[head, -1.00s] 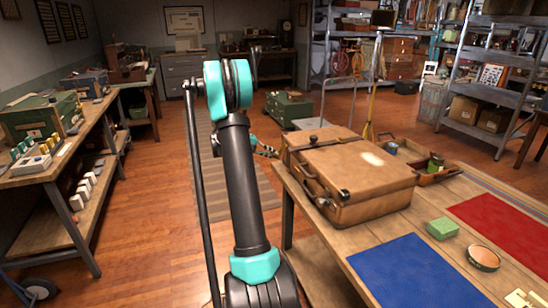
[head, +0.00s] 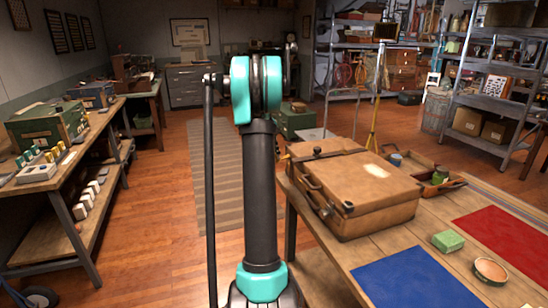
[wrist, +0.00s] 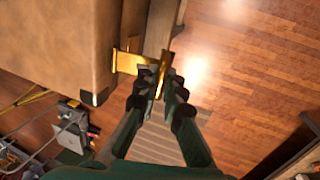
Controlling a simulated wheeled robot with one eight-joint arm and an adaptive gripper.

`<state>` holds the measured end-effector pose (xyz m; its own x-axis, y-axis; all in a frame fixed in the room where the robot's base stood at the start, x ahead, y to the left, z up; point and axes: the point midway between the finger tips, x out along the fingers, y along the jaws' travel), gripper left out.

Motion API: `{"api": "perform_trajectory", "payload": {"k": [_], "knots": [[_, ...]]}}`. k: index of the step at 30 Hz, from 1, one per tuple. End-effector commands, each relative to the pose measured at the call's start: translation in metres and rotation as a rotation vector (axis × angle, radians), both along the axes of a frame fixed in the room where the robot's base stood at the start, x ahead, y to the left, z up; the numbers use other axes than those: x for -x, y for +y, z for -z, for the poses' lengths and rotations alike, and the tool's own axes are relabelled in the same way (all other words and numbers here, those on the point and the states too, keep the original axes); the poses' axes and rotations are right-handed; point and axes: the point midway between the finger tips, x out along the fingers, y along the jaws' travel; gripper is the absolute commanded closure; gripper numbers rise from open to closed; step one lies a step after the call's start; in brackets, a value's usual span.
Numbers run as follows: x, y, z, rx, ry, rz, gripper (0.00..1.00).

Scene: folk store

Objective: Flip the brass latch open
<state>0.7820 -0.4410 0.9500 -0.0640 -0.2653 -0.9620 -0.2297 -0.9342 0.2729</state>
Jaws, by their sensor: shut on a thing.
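The brown leather suitcase (head: 352,190) lies on the wooden table in the head view. Its side and a dark-capped corner fill the upper left of the wrist view (wrist: 60,45). The brass latch (wrist: 128,62) sticks out from the suitcase's side in the wrist view, with an upright brass strip at its outer end. My gripper (wrist: 160,82) is shut on the brass strip of the latch, beside the suitcase corner. The fingers partly cover the strip. In the head view my arm hides most of the gripper, and I cannot make out the brass latch there.
On the table (head: 320,240) are a blue mat (head: 408,280), a red mat (head: 510,230), a green block (head: 448,241), a round tin (head: 490,270) and an open tray (head: 445,186). A workbench (head: 70,165) stands at left. The floor between is mostly clear.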

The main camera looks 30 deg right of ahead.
Motion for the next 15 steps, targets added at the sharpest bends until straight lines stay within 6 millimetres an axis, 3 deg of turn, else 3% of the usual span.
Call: {"api": "perform_trajectory", "payload": {"k": [15], "knots": [[-0.0001, -0.0027, -0.0027, -0.042, -0.012, 0.001, 1.0]]}}
